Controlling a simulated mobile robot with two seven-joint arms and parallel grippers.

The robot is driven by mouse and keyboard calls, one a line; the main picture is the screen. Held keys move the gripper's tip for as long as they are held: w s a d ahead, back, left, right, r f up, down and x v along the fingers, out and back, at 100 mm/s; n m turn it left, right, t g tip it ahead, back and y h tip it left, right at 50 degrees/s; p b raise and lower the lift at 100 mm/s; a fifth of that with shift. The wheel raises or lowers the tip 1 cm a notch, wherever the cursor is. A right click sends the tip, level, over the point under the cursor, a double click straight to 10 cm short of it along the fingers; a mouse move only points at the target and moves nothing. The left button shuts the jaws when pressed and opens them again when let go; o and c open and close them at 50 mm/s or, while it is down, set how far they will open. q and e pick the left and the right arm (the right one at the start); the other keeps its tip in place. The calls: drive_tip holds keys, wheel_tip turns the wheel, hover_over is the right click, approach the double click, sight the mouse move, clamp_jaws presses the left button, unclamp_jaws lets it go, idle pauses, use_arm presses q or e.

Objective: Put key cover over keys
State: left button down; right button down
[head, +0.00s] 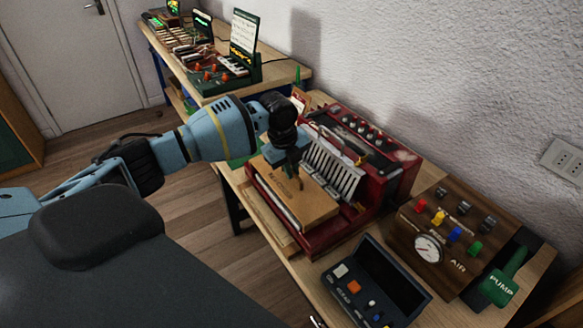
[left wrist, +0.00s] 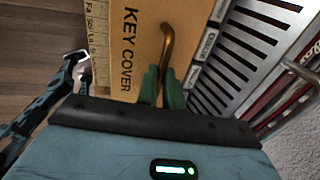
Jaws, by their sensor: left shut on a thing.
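The key cover (head: 295,198) is a tan wooden board lying over the front of the red piano action (head: 312,240). In the left wrist view the key cover (left wrist: 128,20) shows its lettering and a curved brass handle (left wrist: 168,45). My left gripper (head: 293,176) is above the board, and its green fingers (left wrist: 162,86) are shut on the handle. A pale lettered strip (left wrist: 98,40) shows along the board's left edge. The keys under the board are mostly hidden. My right gripper is not in view.
The slotted metal row (head: 333,168) stands right behind the board. A dark control box (head: 375,285) and a wooden air panel (head: 450,235) with a gauge and green pump handle stand to the right. Another bench (head: 285,75) with keyboards is at the back. The wall is close behind.

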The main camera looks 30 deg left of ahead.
sight(288, 183)
use_arm(q)
drive_tip(key=shift+f, duration=0.3)
drive_tip(key=c, duration=1.5)
unclamp_jaws()
drive_tip(key=shift+o, duration=0.2)
wheel_tip(288, 183, up, 8)
drive_tip(key=s, duration=0.1)
drive_tip(key=shift+s+a+f, duration=0.15)
drive_tip(key=shift+s+a, duration=0.1)
drive_tip(key=shift+f, duration=0.1)
